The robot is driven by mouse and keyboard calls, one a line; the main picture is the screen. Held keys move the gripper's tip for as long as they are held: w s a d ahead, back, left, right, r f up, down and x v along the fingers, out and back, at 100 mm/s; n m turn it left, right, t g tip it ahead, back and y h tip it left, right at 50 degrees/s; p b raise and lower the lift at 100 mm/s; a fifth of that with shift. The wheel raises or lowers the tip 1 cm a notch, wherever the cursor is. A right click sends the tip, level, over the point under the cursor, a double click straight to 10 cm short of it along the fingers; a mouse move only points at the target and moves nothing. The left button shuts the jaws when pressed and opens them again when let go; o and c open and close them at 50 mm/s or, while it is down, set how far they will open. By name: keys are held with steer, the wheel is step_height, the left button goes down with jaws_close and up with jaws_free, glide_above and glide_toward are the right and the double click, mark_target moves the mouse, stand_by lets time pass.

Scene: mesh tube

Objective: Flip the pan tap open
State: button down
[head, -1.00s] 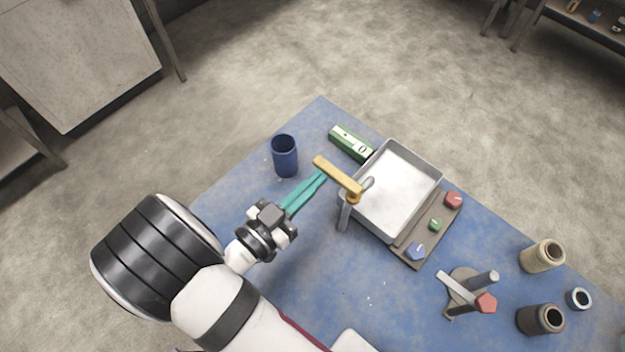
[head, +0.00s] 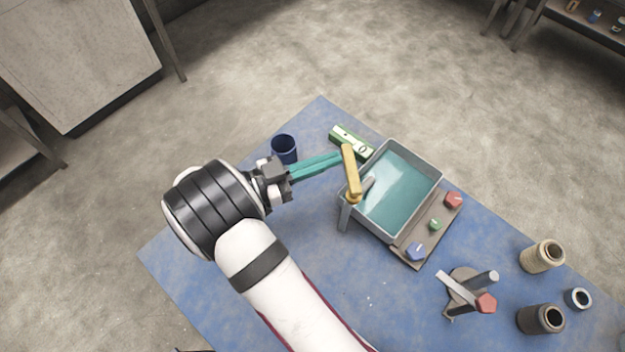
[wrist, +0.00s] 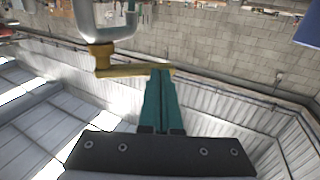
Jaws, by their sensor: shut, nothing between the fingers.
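The pan tap's yellow lever (head: 350,168) sits atop the grey tap post (head: 345,216) at the left side of the grey pan (head: 438,178). The lever points toward the back of the table. The pan holds teal liquid (head: 400,196). My gripper (head: 339,156) is shut, with long teal fingers whose tips are at the lever's left side near its free end. In the wrist view, the finger tips (wrist: 160,72) overlap the yellow lever (wrist: 125,71); firm contact is hard to tell. The spout (wrist: 97,22) is at the upper left there.
A dark blue cup (head: 284,148) stands behind my gripper. A green level (head: 350,142) lies by the pan's back corner. A panel with coloured knobs (head: 436,224) borders the pan. A lever device (head: 467,293) and jars (head: 541,256) are at right.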

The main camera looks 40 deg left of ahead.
mark_target(352, 153)
steer(key=shift+w+d+m+g+h, duration=0.15)
steer(key=shift+w+d+h, duration=0.1)
steer(key=shift+w, duration=0.3)
steer(key=shift+w+d+m+g+h, duration=0.1)
steer(key=shift+w+d+m+h, duration=0.1)
steer(key=shift+w, duration=0.35)
steer(key=shift+w+d+m+g+h, duration=0.15)
steer(key=shift+w+h, duration=0.1)
steer(key=shift+w, duration=0.3)
steer(key=shift+x, duration=0.9)
steer(key=shift+d, duration=0.2)
steer(key=s+a, duration=0.2)
steer(key=a, duration=1.1)
steer(key=shift+s+a, duration=0.3)
steer(key=shift+a, duration=0.1)
